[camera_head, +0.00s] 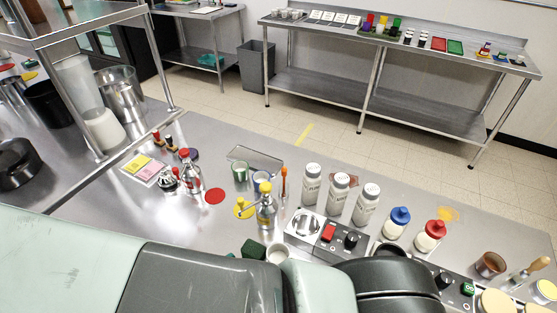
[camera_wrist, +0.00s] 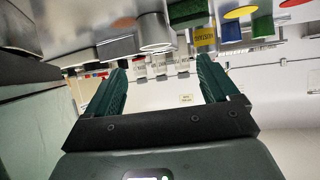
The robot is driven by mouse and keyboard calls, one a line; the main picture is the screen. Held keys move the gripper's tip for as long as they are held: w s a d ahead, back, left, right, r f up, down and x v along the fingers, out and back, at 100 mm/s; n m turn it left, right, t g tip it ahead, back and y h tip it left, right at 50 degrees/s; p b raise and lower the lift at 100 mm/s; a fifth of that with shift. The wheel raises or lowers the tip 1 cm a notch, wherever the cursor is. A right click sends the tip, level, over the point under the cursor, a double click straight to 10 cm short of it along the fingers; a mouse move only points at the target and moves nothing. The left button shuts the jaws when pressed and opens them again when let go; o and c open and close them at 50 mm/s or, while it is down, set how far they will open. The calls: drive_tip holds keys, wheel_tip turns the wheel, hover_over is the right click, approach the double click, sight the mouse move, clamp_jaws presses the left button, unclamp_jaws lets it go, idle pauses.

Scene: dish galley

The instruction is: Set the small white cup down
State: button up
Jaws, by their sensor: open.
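The small white cup (camera_head: 278,252) shows at the near edge of the steel counter (camera_head: 120,210) in the head view, partly hidden by my arm. It is beside a dark green block (camera_head: 253,249). In the wrist view, which looks upside down, a pale cup-like cylinder (camera_wrist: 155,32) is beside a green block (camera_wrist: 188,12); it appears to be the same cup. My gripper (camera_wrist: 162,66) is open, with its two dark green fingers wide apart. The cylinder lies beyond the fingertips, and nothing is seen held. The gripper cannot be made out in the head view.
A yellow-labelled bottle (camera_head: 266,212), white bottles (camera_head: 339,194) and a control panel (camera_head: 335,236) stand close by. Blue-capped (camera_head: 398,222) and red-capped (camera_head: 430,236) jars stand farther right. Bare counter lies left of the red disc (camera_head: 215,196).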

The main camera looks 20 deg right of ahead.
drive_tip(key=w+a+r+n+g+y, duration=0.1)
drive_tip(key=w+a+r+n+y, duration=0.1)
drive_tip(key=w+a+r+y, duration=0.9)
wheel_tip(320, 180, up, 9)
drive_tip(key=w+a+n+y, duration=0.1)
drive_tip(key=w+n+y, duration=0.1)
drive_tip(key=n+y, duration=0.1)
drive_tip(key=s+d+r+n, duration=0.3)
drive_tip(key=d+r, duration=0.4)
drive_tip(key=s+d+r+n, duration=0.3)
drive_tip(key=s+d+r, duration=0.1)
drive_tip(key=d+r, duration=0.3)
drive_tip(key=shift+s+r, duration=0.25)
drive_tip(key=shift+r, duration=0.15)
drive_tip(key=s+d+h, duration=0.1)
drive_tip(key=s+d, duration=0.1)
drive_tip(key=s+d+r+h, duration=0.1)
drive_tip(key=s+d, duration=0.1)
drive_tip(key=d, duration=0.1)
drive_tip(key=s+d+r+n+h, duration=0.1)
drive_tip(key=s+d, duration=0.1)
drive_tip(key=d, duration=0.1)
drive_tip(key=shift+s+d+r+h, duration=0.15)
drive_tip(key=shift+s+d+h, duration=0.05)
drive_tip(key=shift+d+h, duration=0.1)
